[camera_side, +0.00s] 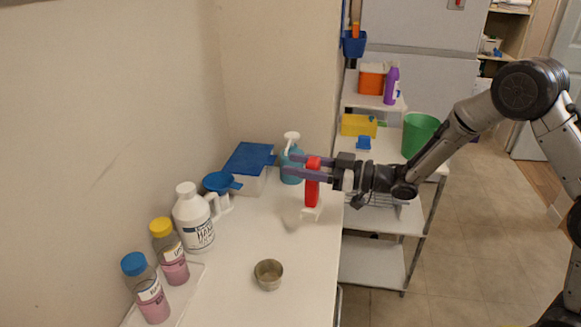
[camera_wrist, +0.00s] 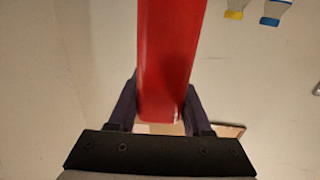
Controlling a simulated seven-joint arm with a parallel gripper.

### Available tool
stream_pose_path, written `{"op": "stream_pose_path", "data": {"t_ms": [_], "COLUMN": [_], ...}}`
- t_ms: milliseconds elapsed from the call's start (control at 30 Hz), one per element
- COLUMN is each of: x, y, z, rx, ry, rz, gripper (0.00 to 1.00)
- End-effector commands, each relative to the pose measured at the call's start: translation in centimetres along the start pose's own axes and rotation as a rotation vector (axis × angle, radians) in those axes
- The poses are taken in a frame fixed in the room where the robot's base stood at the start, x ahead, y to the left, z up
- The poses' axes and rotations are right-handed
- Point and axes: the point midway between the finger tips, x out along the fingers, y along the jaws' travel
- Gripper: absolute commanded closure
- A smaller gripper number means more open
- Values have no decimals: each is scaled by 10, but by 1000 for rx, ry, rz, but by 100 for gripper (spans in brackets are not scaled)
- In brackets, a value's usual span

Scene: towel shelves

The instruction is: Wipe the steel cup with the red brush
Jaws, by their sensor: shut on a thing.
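The steel cup (camera_side: 268,275) stands upright on the white counter, near its front right edge in the side view. My gripper (camera_side: 291,165) is above the counter, farther back than the cup and apart from it. It is shut on the red brush (camera_side: 312,182), which hangs roughly upright with its pale end (camera_side: 311,213) downward. In the wrist view the red brush (camera_wrist: 168,50) fills the space between the fingers of my gripper (camera_wrist: 160,100). A small grey thing at that view's right edge is too cut off to name.
On the counter (camera_side: 235,290) stand a blue-capped bottle (camera_side: 148,290), a yellow-capped bottle (camera_side: 170,253), a white jug (camera_side: 195,220), a blue funnel (camera_side: 218,182), a blue-lidded box (camera_side: 250,165) and a spray bottle (camera_side: 291,165). A cart (camera_side: 392,222) is beyond. Counter around the cup is clear.

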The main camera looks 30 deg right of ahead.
Motion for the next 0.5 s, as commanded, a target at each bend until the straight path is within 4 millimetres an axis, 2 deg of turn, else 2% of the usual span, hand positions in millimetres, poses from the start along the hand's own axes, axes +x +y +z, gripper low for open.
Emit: {"op": "stream_pose_path", "data": {"t_ms": [67, 167, 333, 500], "x": [7, 22, 48, 63], "y": [0, -12, -52, -89], "z": [-1, 0, 1, 1], "rx": [-5, -6, 4, 15], "ry": [1, 1, 2, 6], "rz": [27, 45, 30, -17], "gripper": [100, 100, 100, 100]}}
